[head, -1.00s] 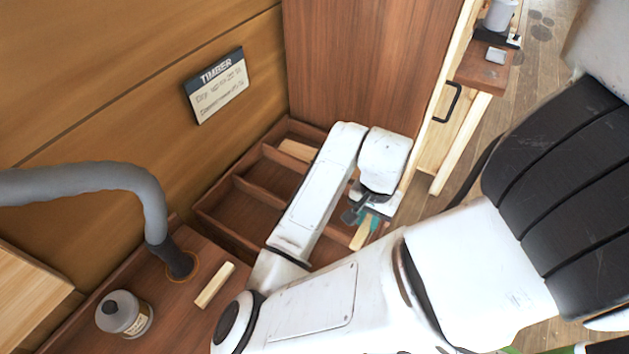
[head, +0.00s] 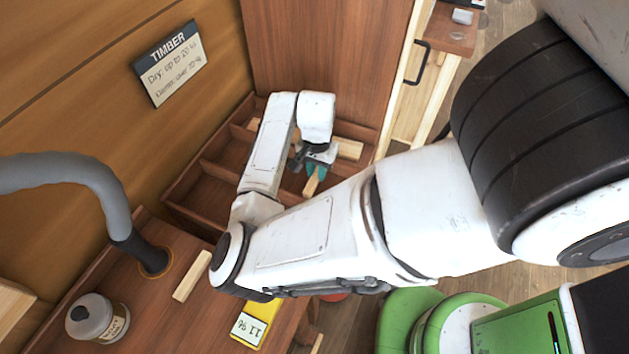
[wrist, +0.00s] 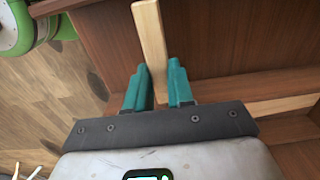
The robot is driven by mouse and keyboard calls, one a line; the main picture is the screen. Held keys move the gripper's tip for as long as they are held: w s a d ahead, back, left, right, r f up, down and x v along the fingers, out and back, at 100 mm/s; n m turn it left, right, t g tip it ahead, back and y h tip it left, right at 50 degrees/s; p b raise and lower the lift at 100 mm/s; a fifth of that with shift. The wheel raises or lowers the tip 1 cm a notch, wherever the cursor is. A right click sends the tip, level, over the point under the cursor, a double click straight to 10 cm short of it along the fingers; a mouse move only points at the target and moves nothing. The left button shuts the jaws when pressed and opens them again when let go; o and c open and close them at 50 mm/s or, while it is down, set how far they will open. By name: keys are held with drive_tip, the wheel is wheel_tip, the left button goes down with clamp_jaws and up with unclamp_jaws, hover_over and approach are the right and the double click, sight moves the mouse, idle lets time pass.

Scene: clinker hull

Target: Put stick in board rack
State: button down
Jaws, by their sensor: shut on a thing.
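My gripper (head: 314,172) has teal fingers and is shut on a pale wooden stick (head: 311,186). In the wrist view the stick (wrist: 151,42) stands out between the fingertips (wrist: 159,88), pointing away from the palm. The board rack (head: 208,186) is a brown wooden tray with dividers, against the back panel. The gripper and stick show over its right part; my arm hides much of the rack. I cannot tell how high the stick is or whether it touches the rack.
Other pale pieces lie in the rack, one at the right (head: 349,148) and one at the back left (head: 254,124). A pale stick (head: 192,275), a grey-lidded jar (head: 92,318), a grey hose (head: 100,205) and a yellow device (head: 254,325) are on the bench.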

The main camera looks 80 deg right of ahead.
sight(315, 171)
drive_tip(key=shift+w+d+f, duration=0.1)
drive_tip(key=shift+f, duration=0.2)
drive_tip(key=f+b, duration=0.2)
drive_tip(key=b, duration=0.1)
drive_tip(key=f+b, duration=0.1)
drive_tip(key=shift+w+d+f, duration=0.25)
drive_tip(key=shift+f, duration=0.1)
drive_tip(key=shift+r, duration=0.1)
drive_tip(key=c, duration=1.4)
unclamp_jaws()
drive_tip(key=shift+c, duration=0.2)
drive_tip(key=o, duration=0.5)
drive_tip(key=shift+c, duration=0.2)
wheel_tip(315, 171, up, 12)
drive_tip(key=shift+b, duration=0.55)
